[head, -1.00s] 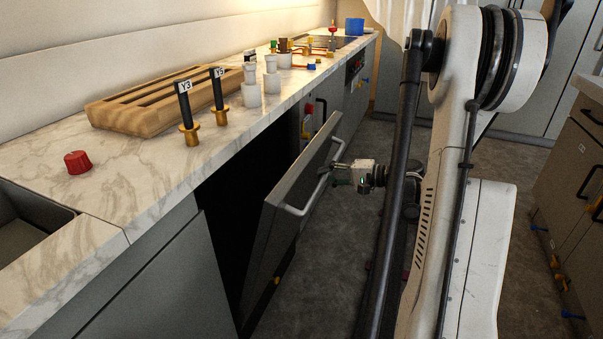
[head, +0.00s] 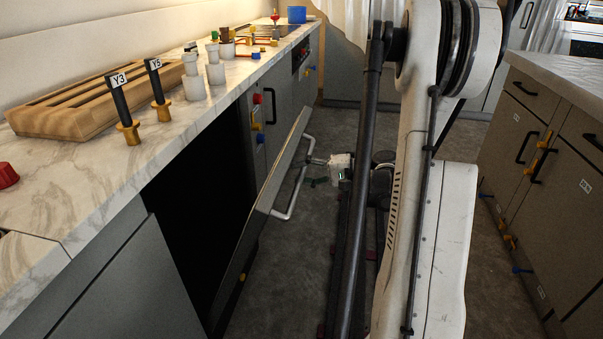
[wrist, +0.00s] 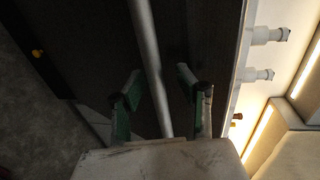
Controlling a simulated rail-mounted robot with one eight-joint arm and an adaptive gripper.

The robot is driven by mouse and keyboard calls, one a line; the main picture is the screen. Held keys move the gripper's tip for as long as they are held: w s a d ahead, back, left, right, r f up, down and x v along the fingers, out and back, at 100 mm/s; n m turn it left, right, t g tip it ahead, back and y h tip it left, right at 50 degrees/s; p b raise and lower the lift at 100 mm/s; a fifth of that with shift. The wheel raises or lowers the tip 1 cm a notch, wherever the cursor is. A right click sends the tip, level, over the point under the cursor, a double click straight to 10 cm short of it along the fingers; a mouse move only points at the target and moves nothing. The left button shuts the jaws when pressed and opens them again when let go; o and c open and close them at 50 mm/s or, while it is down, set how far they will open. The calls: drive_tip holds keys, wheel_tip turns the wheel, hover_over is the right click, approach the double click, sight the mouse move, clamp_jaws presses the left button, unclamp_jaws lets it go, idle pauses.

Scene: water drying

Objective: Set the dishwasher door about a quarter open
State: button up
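The grey dishwasher door (head: 262,209) hangs tilted out from under the counter, its top edge away from the dark opening (head: 195,190). Its pale bar handle (head: 290,198) is on the outer face, and it also shows as a long bar in the wrist view (wrist: 150,60). My gripper (head: 318,161) is at the far part of the handle. In the wrist view my gripper's two green-and-dark fingers (wrist: 158,88) stand apart on either side of the bar, with gaps visible. The hinge end of the door is partly hidden in shadow.
The marble counter (head: 100,175) runs above the door, with a wooden rack (head: 75,98), black-handled holders and white bottles (head: 215,70) on it. Brown drawer cabinets (head: 545,140) stand at the right. Grey floor (head: 300,235) lies open beside the door.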

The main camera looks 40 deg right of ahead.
drive_tip(key=v, duration=1.2)
idle(0.5)
